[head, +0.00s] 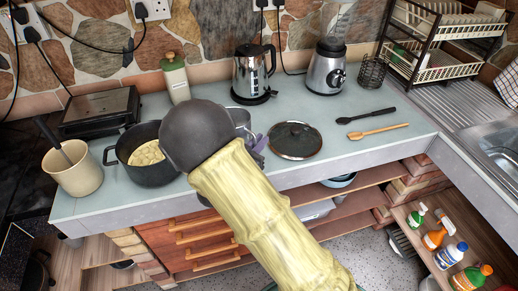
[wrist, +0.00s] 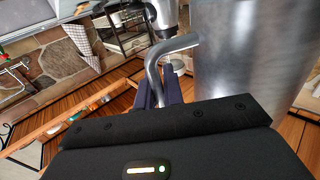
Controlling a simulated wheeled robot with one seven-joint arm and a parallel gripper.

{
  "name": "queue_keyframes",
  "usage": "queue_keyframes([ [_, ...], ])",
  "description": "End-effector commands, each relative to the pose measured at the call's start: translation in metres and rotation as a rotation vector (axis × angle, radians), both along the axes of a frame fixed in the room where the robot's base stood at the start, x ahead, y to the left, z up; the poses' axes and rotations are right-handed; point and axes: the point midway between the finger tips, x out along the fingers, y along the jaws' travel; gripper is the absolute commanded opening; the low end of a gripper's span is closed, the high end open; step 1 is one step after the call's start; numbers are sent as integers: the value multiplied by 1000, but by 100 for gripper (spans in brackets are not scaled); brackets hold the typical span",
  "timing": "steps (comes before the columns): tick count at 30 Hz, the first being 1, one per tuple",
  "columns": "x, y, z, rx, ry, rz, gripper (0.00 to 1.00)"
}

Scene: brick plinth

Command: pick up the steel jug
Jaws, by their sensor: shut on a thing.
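The steel jug (wrist: 240,50) fills the upper right of the wrist view, a plain grey metal cylinder with a bent tubular handle (wrist: 178,46). My gripper (wrist: 160,90) is shut on that handle, one finger on each side. In the head view a small part of the jug (head: 241,116) shows behind my arm, and a purple finger of my gripper (head: 260,143) shows to its right. My arm hides most of the jug there. I cannot tell whether its base touches the counter.
A kettle (head: 252,72) and a blender (head: 328,68) stand behind. Two spoons lie further right, with bare counter around them.

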Motion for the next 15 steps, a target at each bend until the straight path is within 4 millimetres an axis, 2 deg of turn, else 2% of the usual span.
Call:
queue_keyframes([
  [6, 0, 0, 22, 3, -4, 0, 0],
  [15, 0, 0, 41, 3, -3, 0, 0],
])
